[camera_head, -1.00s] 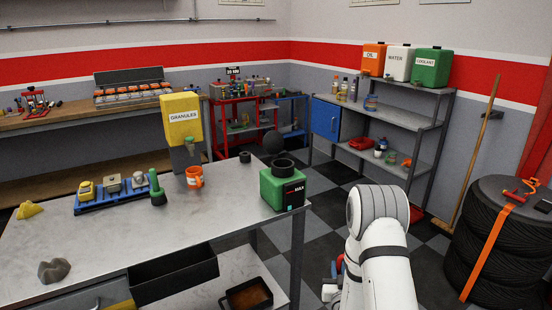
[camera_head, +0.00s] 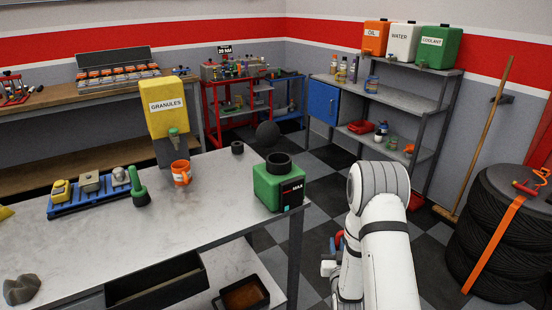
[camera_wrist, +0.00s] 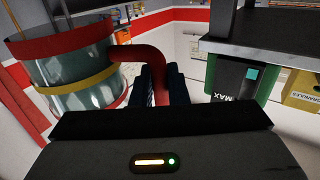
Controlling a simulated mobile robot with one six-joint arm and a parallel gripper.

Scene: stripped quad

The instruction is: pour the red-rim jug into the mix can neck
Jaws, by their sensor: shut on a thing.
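The red-rim jug (camera_wrist: 75,72) is a clear vessel with a red rim, a yellow band and a red handle, at the left of the wrist view. My gripper (camera_wrist: 163,85) is shut on its red handle. The jug's contents cannot be made out. The green mix can (camera_head: 281,187), with a black neck (camera_head: 279,163) and a black MAX label, stands on the near right corner of the metal table. The can also shows at the right of the wrist view (camera_wrist: 235,78), apart from the jug.
The metal table (camera_head: 150,234) holds a yellow granules dispenser (camera_head: 167,108), an orange cup (camera_head: 181,173), a black ring (camera_head: 237,147) and a blue tray (camera_head: 88,201) left of the can. Strapped tires (camera_head: 498,240) stand at right.

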